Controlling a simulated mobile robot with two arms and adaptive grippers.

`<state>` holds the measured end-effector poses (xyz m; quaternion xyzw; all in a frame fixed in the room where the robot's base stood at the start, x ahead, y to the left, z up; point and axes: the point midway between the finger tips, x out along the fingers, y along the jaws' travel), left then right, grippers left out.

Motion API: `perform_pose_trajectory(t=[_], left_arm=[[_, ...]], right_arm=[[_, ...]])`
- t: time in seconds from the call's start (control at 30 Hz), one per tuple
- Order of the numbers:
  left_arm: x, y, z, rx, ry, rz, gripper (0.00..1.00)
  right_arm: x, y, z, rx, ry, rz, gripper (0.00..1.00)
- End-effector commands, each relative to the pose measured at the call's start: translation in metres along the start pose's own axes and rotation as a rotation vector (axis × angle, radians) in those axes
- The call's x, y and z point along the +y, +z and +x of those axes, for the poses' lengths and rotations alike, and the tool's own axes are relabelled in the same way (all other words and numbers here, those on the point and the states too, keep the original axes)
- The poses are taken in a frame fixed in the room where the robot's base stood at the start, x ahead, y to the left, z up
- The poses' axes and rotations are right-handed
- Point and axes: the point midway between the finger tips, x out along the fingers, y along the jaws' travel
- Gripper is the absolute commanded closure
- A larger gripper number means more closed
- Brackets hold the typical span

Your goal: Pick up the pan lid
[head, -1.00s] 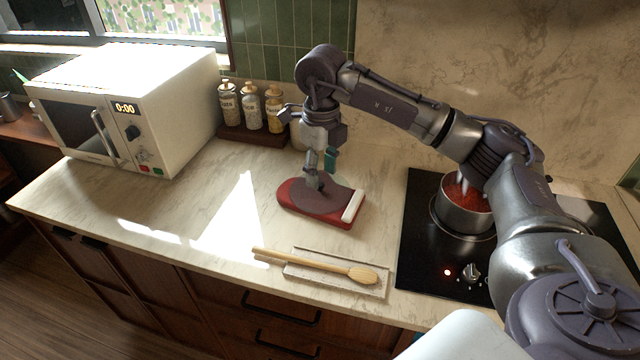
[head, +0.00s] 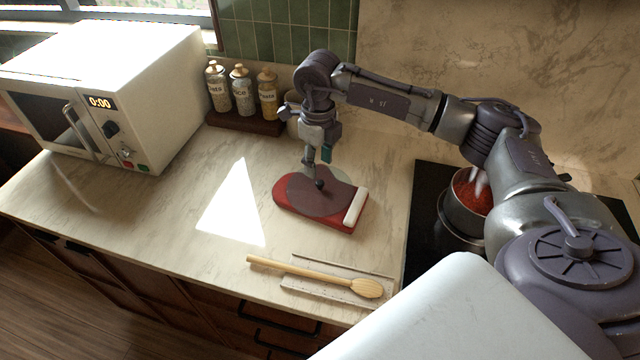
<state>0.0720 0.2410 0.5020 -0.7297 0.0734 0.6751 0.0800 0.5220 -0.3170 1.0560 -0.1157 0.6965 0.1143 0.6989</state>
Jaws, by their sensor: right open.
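The pan lid (head: 308,196) is a round, dark, see-through disc with a small dark knob on top. It lies on a red pad (head: 341,218) with a white band at its right end. My right gripper (head: 317,166) points down just above and behind the knob, open, with nothing held. Its fingers partly cover the lid's far side, and I cannot tell whether a fingertip touches the knob. My left gripper is not in view.
A pot of red sauce (head: 468,205) sits on the black hob (head: 427,215) at the right. A wooden spoon (head: 320,277) lies near the front edge. Spice jars (head: 241,92) stand behind, and a white microwave (head: 110,85) at the left. The counter left of the pad is clear.

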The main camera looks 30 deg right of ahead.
Motion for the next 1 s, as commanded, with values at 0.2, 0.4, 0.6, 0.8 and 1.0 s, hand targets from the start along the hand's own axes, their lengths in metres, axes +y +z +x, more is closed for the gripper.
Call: perform_pose_trajectory(t=[0.2, 0.4, 0.6, 0.8, 1.0], left_arm=[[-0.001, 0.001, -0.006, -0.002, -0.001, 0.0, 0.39], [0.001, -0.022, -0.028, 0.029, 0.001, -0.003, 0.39], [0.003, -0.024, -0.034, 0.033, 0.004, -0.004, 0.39], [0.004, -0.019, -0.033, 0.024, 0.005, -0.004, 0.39], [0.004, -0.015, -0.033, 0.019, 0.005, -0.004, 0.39]], right_arm=[[-0.001, 0.0, 0.018, 0.001, 0.0, 0.001, 0.51], [-0.005, -0.001, 0.04, 0.006, 0.001, 0.002, 0.51], [-0.006, 0.0, 0.066, 0.002, 0.0, 0.0, 0.51], [-0.006, 0.0, 0.07, 0.0, -0.001, 0.0, 0.51], [-0.006, 0.0, 0.069, 0.0, -0.001, 0.0, 0.74]])
